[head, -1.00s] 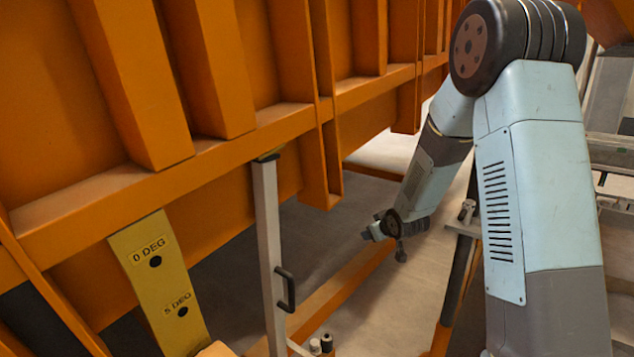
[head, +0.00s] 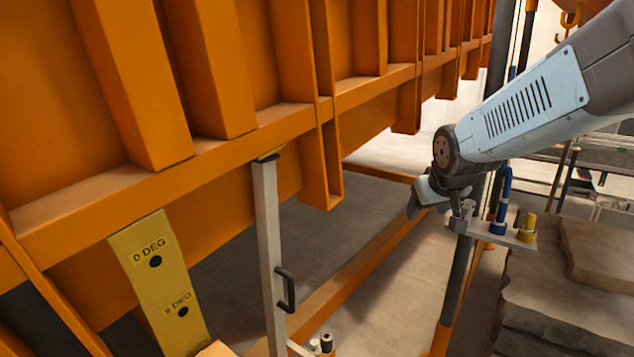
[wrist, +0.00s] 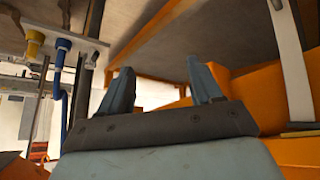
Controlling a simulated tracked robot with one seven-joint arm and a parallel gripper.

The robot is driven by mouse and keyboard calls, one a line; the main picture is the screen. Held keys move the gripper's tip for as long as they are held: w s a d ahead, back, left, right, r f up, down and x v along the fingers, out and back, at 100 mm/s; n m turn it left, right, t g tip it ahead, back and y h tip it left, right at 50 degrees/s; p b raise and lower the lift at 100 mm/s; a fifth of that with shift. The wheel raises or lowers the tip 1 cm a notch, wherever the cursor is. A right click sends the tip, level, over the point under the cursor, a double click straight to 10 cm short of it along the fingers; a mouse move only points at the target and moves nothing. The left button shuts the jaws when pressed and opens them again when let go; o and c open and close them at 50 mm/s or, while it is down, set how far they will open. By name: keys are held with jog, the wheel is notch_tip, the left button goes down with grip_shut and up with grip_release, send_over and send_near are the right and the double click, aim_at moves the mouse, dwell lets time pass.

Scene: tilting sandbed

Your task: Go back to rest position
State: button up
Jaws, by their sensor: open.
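My gripper shows in the wrist view (wrist: 160,88) with its two grey-blue fingers apart and nothing between them. In the head view my arm comes in from the right, and my gripper (head: 418,205) is at its lower left end, near a small grey bracket. The fingers are small there and partly hidden by the wrist. The orange sandbed frame (head: 285,125) fills the left and middle, apart from my gripper.
A yellow plate marked 0 DEG and 5 DEG (head: 158,285) and a grey prop with a black handle (head: 268,245) stand at left. A bracket with blue and yellow pins (head: 510,238) is close to my gripper. Flat stone slabs (head: 560,300) lie at right.

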jog(key=s+r+m+g, duration=0.2)
jog(key=s+r, duration=0.1)
jog(key=s, duration=1.6)
jog(key=shift+s+a, duration=0.1)
